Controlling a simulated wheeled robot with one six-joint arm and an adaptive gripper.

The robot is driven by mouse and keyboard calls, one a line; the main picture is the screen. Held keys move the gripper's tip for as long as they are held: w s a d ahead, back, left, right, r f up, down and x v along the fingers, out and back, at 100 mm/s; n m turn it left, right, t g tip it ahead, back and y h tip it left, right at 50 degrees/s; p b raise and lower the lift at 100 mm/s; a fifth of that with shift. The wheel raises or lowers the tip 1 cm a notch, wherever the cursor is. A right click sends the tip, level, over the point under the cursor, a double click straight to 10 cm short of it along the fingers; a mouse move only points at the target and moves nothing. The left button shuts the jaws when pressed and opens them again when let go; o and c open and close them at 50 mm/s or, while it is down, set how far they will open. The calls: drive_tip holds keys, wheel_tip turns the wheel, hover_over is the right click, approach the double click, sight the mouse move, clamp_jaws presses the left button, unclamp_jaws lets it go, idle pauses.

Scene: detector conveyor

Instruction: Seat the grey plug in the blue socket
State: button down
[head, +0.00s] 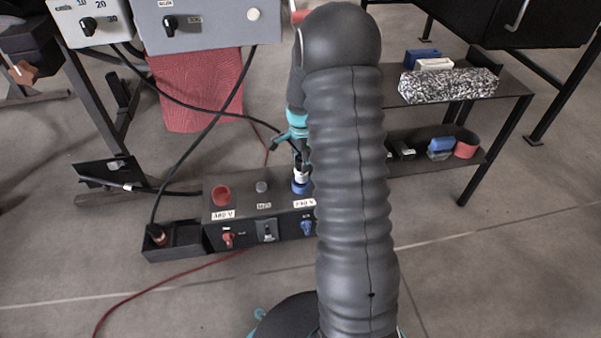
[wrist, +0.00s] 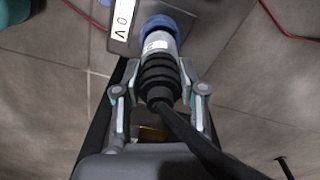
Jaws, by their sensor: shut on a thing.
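My gripper (wrist: 160,92) is shut on the grey plug (wrist: 158,42), around its black ribbed rear part. In the wrist view the plug's grey front end meets the blue socket (wrist: 160,22), whose rim shows around it. How deep the plug sits I cannot tell. In the head view the blue socket (head: 301,188) is on top of the dark socket box (head: 262,208), at its right end. The plug (head: 301,175) stands roughly upright over it, with my gripper (head: 299,158) above. My arm hides the box's right edge.
A tray (head: 187,240) at left holds a red plug (head: 157,234) with a black cable. A shelf (head: 505,84) stands right.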

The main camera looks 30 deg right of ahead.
drive_tip(key=shift+f+b, duration=0.35)
drive_tip(key=shift+f, duration=1.7)
drive_tip(key=shift+f, duration=0.15)
drive_tip(key=c, duration=0.7)
unclamp_jaws()
